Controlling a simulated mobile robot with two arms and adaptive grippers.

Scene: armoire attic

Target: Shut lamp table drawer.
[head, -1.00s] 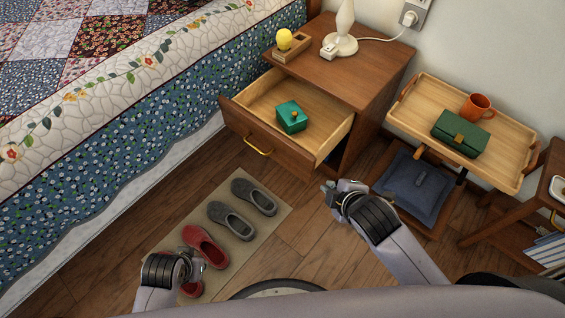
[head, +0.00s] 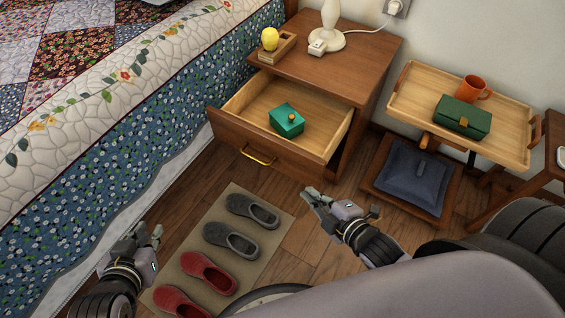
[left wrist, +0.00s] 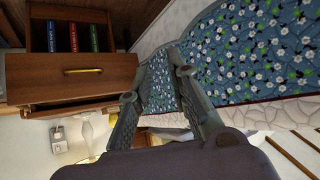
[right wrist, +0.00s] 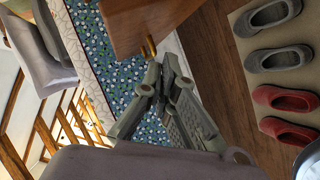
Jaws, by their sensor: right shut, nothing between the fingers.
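The lamp table (head: 350,62) stands beside the bed with its drawer (head: 235,135) pulled well out. The drawer front also shows in the left wrist view (left wrist: 110,82) and, close up, in the right wrist view (right wrist: 135,22). My right gripper (head: 310,193) is shut and empty, in front of the drawer's right part and apart from it. My left gripper (head: 147,232) is open and empty, low beside the bed, away from the drawer.
A lamp (head: 328,30) and a small wooden holder with a yellow thing (head: 273,48) stand on the table top. Grey and red slippers (head: 230,240) lie on a mat before the drawer. A tray stand (head: 415,95) and a blue cushion (head: 412,175) are at the right.

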